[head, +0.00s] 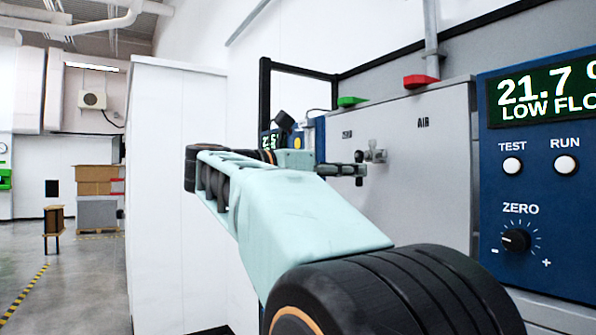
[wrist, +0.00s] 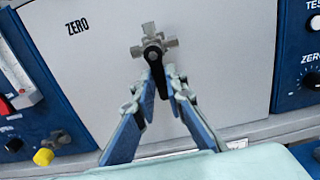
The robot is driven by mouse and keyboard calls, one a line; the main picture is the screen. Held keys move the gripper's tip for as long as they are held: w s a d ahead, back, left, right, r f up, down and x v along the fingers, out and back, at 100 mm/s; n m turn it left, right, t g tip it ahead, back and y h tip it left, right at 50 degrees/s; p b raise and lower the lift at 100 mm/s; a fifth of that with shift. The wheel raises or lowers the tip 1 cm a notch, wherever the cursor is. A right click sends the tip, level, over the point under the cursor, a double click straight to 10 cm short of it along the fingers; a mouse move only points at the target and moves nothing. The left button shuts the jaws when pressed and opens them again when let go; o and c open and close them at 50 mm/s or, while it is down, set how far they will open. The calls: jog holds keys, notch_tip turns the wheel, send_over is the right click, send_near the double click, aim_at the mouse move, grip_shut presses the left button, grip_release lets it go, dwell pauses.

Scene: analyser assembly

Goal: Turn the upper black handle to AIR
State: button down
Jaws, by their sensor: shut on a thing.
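A metal valve (wrist: 153,38) with a black handle (wrist: 153,52) sits on the grey panel (wrist: 215,75). In the wrist view the handle points down from the valve body, toward my gripper. My gripper (wrist: 161,76) has its two blue-sided fingers closed in on the handle's lower end. In the head view my gripper (head: 358,168) reaches the valve (head: 376,154) from the left; the fingers partly cover the handle there. The panel bears the label ZERO (head: 347,134) on the left and AIR (head: 423,122) on the right. I see no second black handle.
A blue instrument (head: 540,170) with a display, buttons and a ZERO knob (head: 515,240) stands right of the panel. Green (head: 351,101) and red (head: 420,81) pieces sit on top of the panel box. Blue equipment with a yellow knob (wrist: 43,157) lies at left in the wrist view.

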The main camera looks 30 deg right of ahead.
jog(key=s+n+p, duration=0.1)
jog(key=n, duration=0.3)
jog(key=r+n+p, duration=0.1)
jog(key=n, duration=0.4)
jog(key=s+r+n+p, duration=0.1)
jog(key=n, duration=0.3)
jog(key=shift+s+d+r+n, duration=0.1)
jog(key=shift+s+n, duration=0.2)
jog(key=shift+s, duration=0.05)
jog(key=shift+s+r+n+p, duration=0.1)
jog(key=shift+r+n+p, duration=0.1)
jog(key=shift+n+p, duration=0.7)
jog(key=shift+r+n+p, duration=0.2)
jog(key=shift+n+p, duration=0.35)
jog(key=shift+n, duration=0.65)
jog(key=c, duration=2)
grip_release()
jog(key=shift+o, duration=0.2)
